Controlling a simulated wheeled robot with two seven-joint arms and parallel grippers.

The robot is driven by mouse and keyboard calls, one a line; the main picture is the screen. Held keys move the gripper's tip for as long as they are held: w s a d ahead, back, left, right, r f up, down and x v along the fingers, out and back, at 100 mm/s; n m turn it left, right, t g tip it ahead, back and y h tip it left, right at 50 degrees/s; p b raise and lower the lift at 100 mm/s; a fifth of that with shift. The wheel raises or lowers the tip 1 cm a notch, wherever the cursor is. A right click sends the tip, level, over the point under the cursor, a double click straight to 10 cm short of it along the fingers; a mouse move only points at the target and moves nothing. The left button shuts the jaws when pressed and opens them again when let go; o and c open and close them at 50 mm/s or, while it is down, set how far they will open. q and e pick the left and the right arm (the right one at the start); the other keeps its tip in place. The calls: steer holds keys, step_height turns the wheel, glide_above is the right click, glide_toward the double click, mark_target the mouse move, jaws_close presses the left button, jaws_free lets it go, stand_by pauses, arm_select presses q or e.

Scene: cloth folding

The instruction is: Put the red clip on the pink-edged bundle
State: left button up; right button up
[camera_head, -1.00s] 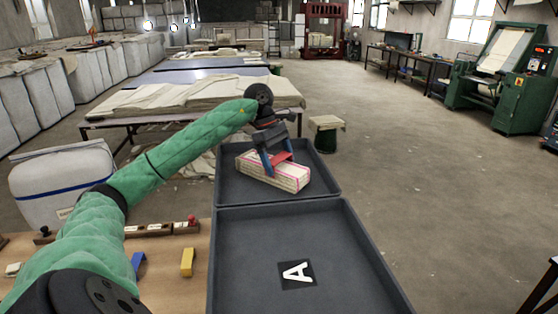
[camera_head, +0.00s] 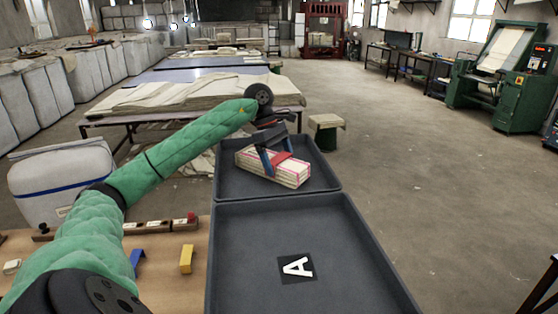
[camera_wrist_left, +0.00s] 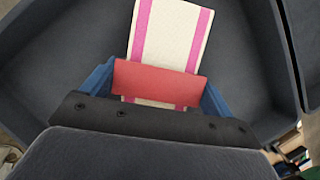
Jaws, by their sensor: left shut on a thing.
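The pink-edged bundle (camera_head: 290,173) is a cream folded stack with pink stripes, lying in the far dark grey tray (camera_head: 228,188). The red clip (camera_head: 281,158) is across the top of the bundle, between the blue fingers of my left gripper (camera_head: 279,166). In the left wrist view the red clip (camera_wrist_left: 155,80) lies across the bundle (camera_wrist_left: 172,32), with a blue finger at each end. My left gripper is shut on the clip. Whether the clip grips the bundle's sides is hidden by the fingers. My right gripper is not in view.
A nearer tray (camera_head: 345,230) carries a card marked A (camera_head: 297,268). A blue clip (camera_head: 137,257) and a yellow clip (camera_head: 187,258) stand on the wooden table (camera_head: 172,285) at left. A labelled wooden rack (camera_head: 158,226) is behind them.

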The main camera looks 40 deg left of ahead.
arm_select(q)
steer(key=o, duration=0.4)
steer(key=shift+o, duration=0.2)
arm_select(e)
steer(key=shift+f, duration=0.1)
arm_select(q)
steer(key=shift+a+r, duration=0.1)
steer(key=shift+r, duration=0.05)
steer(key=shift+a+r, duration=0.1)
steer(key=shift+r, duration=0.15)
steer(key=b+v, duration=0.2)
steer(key=v, duration=0.3)
steer(key=shift+b+v, duration=0.35)
steer(key=shift+v, duration=0.65)
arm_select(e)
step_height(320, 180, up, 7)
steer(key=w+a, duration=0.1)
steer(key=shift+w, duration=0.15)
arm_select(q)
steer(key=shift+s, duration=0.1)
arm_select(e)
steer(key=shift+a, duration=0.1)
